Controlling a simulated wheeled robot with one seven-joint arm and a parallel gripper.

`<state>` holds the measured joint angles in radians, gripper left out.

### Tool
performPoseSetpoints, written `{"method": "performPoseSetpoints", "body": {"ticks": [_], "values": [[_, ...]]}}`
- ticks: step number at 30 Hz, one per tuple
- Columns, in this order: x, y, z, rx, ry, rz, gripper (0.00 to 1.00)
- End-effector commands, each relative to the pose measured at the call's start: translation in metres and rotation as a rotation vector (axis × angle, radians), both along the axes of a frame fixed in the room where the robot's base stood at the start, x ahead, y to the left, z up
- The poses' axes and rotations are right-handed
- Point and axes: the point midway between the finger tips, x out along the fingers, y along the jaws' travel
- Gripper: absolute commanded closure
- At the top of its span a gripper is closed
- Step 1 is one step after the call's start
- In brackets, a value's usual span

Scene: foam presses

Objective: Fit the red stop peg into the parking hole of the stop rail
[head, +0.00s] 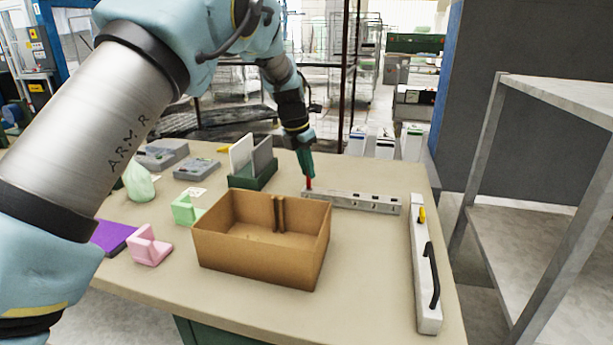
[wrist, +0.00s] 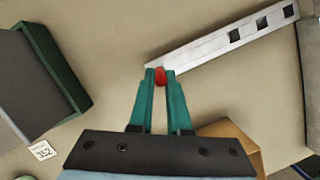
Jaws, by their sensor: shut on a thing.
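The red stop peg (wrist: 160,76) is between the green fingertips of my gripper (wrist: 160,85), which is shut on it. In the head view the red peg (head: 309,183) points down below my gripper (head: 307,165), at the left end of the stop rail (head: 352,201). The rail is a grey metal bar with several dark square holes; it also shows in the wrist view (wrist: 215,43), running up to the right from the peg. The fingertips cover the rail's near end there. I cannot tell whether the peg's lower end is in a hole.
An open cardboard box (head: 262,268) stands in front of the rail. A green rack with grey plates (head: 255,180) is left of the rail. A white bar with a black handle (head: 424,275) lies at the right edge. The table between rail and bar is clear.

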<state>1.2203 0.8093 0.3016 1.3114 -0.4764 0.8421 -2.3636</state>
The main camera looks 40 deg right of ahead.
Motion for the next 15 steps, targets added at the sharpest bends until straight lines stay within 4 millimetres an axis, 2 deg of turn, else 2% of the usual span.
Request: {"method": "performPoseSetpoints", "body": {"ticks": [6,15], "values": [[0.000,0.001,-0.026,0.003,0.001,0.000,1.00],[0.000,0.000,-0.029,0.002,0.000,-0.001,1.00]]}}
